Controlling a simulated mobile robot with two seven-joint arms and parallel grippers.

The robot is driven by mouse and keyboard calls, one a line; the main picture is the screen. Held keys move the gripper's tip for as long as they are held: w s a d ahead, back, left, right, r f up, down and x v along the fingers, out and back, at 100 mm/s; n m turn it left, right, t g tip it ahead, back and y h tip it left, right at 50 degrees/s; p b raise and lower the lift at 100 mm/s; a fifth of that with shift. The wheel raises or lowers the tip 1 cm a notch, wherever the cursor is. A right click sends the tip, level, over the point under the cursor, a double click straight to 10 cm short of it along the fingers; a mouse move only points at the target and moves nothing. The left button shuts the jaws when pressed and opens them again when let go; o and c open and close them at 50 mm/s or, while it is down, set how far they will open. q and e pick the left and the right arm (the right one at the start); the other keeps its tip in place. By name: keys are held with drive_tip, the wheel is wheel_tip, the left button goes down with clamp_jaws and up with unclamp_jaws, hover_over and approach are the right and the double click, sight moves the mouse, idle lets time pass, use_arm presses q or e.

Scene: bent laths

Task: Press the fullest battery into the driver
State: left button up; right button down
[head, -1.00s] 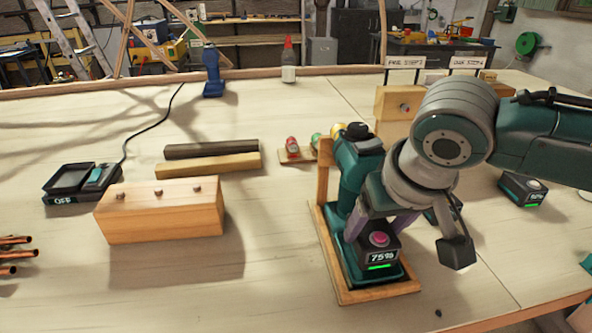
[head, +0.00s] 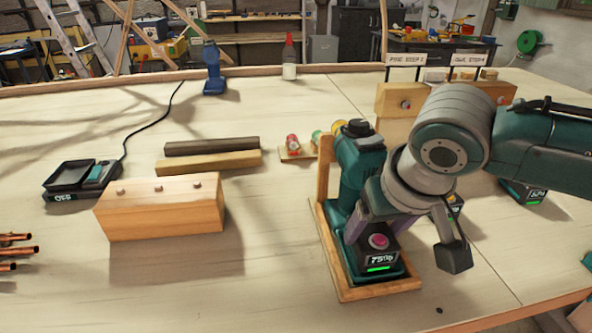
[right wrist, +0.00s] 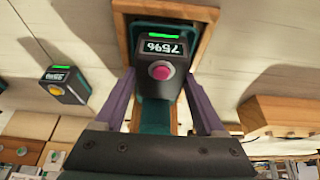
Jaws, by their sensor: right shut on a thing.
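The teal driver (head: 362,165) stands in a wooden cradle (head: 345,294) right of the table's middle. My right gripper (head: 380,228) is shut on this battery, one purple finger on each side. Whether the battery is fully seated cannot be told. Another battery (head: 525,192) with a green bar stands to the right. A battery with a yellow button (right wrist: 67,86) shows in the right wrist view; its number is unclear. My left gripper is out of view.
A wooden block with pegs (head: 160,208) and two laths (head: 210,155) lie left of the cradle. A charger reading OFF (head: 75,182) is far left, near copper pipes (head: 15,252). Labelled wooden blocks (head: 400,100) stand behind my right arm. The front middle is clear.

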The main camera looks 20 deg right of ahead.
sight(375, 233)
drive_tip(key=shift+f, duration=0.45)
idle(0.4)
drive_tip(key=shift+c, duration=0.6)
unclamp_jaws()
drive_tip(key=shift+o, duration=0.6)
wheel_tip(375, 233, up, 7)
drive_tip(key=p, duration=0.8)
